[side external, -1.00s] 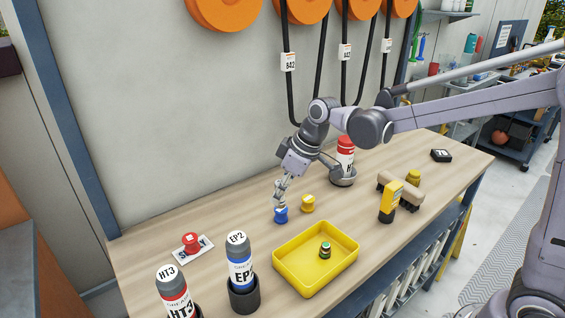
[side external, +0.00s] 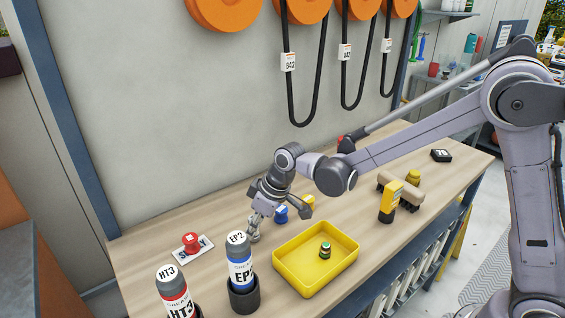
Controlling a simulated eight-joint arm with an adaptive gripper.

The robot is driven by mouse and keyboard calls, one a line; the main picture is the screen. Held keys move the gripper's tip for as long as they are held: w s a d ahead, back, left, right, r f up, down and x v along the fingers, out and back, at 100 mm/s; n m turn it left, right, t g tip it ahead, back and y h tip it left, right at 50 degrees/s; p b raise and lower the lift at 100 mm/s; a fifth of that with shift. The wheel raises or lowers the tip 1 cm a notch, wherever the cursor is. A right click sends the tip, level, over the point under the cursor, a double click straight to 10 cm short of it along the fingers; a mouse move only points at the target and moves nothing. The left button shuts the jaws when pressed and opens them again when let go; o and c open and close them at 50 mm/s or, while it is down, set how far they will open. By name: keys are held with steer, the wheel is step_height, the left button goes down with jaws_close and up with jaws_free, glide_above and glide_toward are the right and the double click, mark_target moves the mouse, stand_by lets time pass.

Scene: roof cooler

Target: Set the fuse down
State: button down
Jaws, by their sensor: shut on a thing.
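My gripper (side external: 255,232) is low over the left part of the wooden bench, between the red piece on the white label and the yellow tray. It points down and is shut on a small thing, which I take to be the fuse. The fingers hide most of it, and its shape and colour are hard to tell. I cannot tell whether it touches the bench top (side external: 215,212). A small blue piece (side external: 281,214) stands just right of the gripper. A small yellow piece (side external: 308,201) is behind my gripper, partly hidden.
A red piece (side external: 191,240) sits on a white label (side external: 205,250) to the left. Bottles EP2 (side external: 240,272) and HT3 (side external: 176,302) stand in front. The yellow tray (side external: 345,269) holds a small green piece (side external: 325,250). A yellow device (side external: 391,198) stands at right. The bench's back left is clear.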

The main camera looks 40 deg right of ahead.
steer(key=shift+f, duration=0.15)
steer(key=c, duration=1.1)
jaws_free()
steer(key=shift+c, duration=0.2)
steer(key=v, duration=1.2)
steer(key=s+d+m+t+h, duration=0.2)
steer(key=s+d+m, duration=0.4)
steer(key=s+d, duration=0.8)
steer(key=shift+s+d+f+m+t+h, duration=0.15)
steer(key=shift+s+f+m+t+h, duration=0.4)
steer(key=shift+s, duration=0.85)
steer(key=shift+r+y, duration=0.25)
